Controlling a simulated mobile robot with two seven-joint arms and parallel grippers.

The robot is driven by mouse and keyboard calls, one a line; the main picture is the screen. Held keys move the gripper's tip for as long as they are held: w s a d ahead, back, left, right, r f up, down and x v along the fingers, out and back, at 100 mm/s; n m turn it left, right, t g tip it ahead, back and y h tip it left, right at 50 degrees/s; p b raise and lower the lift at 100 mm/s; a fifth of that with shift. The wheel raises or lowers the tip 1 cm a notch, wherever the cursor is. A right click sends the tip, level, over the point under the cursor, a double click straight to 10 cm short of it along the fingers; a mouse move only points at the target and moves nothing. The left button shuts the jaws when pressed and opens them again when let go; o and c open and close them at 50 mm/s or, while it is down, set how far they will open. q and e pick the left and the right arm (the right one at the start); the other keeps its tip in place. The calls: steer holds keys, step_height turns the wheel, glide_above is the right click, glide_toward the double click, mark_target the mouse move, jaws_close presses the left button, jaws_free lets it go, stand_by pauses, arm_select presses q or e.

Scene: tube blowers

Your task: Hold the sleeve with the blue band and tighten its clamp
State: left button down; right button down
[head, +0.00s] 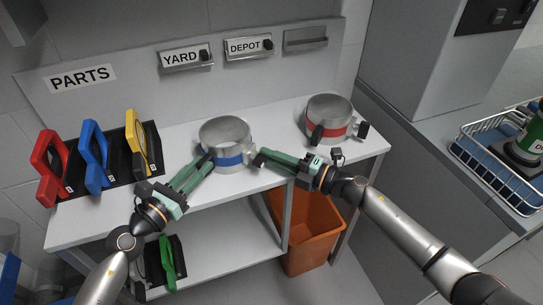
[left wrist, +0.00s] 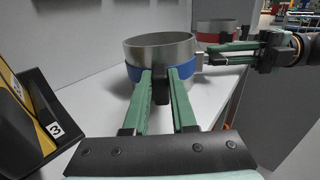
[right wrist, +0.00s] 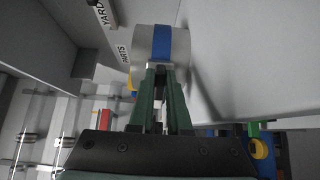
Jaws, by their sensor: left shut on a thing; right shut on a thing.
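The blue-banded sleeve (head: 226,133) is a grey metal cylinder standing upright on the white shelf; its blue band (head: 229,160) circles its lower part. My left gripper (head: 208,160) is shut on a dark grip at the sleeve's front left. In the left wrist view this dark grip (left wrist: 160,88) sits between the fingers, against the blue band. My right gripper (head: 260,158) is shut on a small dark part at the sleeve's right side, apparently the clamp's knob. In the right wrist view, the fingers (right wrist: 160,72) mostly hide that part, in line with the blue band (right wrist: 180,45).
A red-banded sleeve (head: 328,112) stands to the right. Red (head: 47,170), blue (head: 93,155) and yellow (head: 137,140) handled items stand at the left. An orange bin (head: 312,243) is below the shelf. YARD (head: 184,57) and DEPOT (head: 248,47) labels are on the back panel.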

stand_by(0.5)
steer(key=c, duration=0.9)
jaws_free()
steer(key=shift+o, duration=0.2)
steer(key=v, duration=1.2)
arm_select(q)
steer(key=c, duration=0.6)
jaws_free()
steer(key=shift+c, duration=0.2)
steer(key=v, duration=1.2)
arm_select(e)
steer(key=shift+d+f, duration=0.1)
